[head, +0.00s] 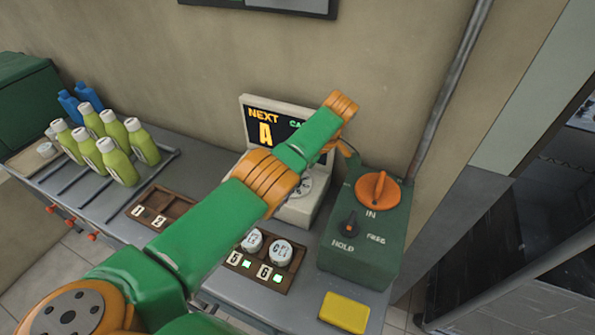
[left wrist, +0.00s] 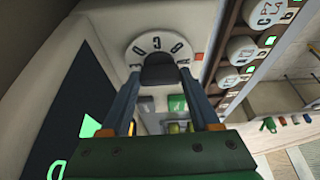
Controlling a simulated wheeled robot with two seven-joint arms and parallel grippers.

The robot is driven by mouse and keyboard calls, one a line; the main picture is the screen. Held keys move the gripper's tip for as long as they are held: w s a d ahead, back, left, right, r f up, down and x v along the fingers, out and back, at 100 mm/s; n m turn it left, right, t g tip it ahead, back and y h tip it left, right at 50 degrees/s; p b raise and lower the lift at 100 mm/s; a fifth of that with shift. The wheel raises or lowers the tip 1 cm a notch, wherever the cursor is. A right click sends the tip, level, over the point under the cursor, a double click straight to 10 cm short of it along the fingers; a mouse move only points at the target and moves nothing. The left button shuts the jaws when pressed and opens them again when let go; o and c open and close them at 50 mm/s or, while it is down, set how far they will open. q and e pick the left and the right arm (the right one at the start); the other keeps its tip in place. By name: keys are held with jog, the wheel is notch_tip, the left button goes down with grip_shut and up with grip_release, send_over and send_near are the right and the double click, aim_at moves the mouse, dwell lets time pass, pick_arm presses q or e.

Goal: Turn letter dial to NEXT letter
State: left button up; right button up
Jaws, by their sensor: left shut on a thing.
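The letter dial (left wrist: 142,46) is a white disc with dark letters around its rim and a dark knob (left wrist: 158,72) at its middle. My left gripper (left wrist: 159,77) has one finger on each side of the knob and is shut on it. In the head view my left arm covers most of the dial (head: 304,186) and hides the fingers. The screen (head: 264,131) above the dial shows NEXT with a large orange A, and green letters partly covered by my arm. My right gripper is not in view.
A green box (head: 357,261) with an orange knob (head: 377,189) and a black knob stands to the right. A tray (head: 235,262) with round lettered caps lies in front. Several green bottles (head: 118,167) stand at left. A yellow block (head: 344,312) lies near the front edge.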

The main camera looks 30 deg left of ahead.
aim_at(306, 186)
pick_arm(q)
jog(key=o, duration=1.4)
jog(key=shift+a, duration=0.15)
jog(key=shift+c, duration=0.2)
jog(key=shift+r, duration=0.1)
jog(key=p+v, duration=0.1)
jog(key=v, duration=0.4)
jog(key=p+v, duration=0.2)
jog(key=p, duration=0.1)
jog(key=shift+s, duration=0.1)
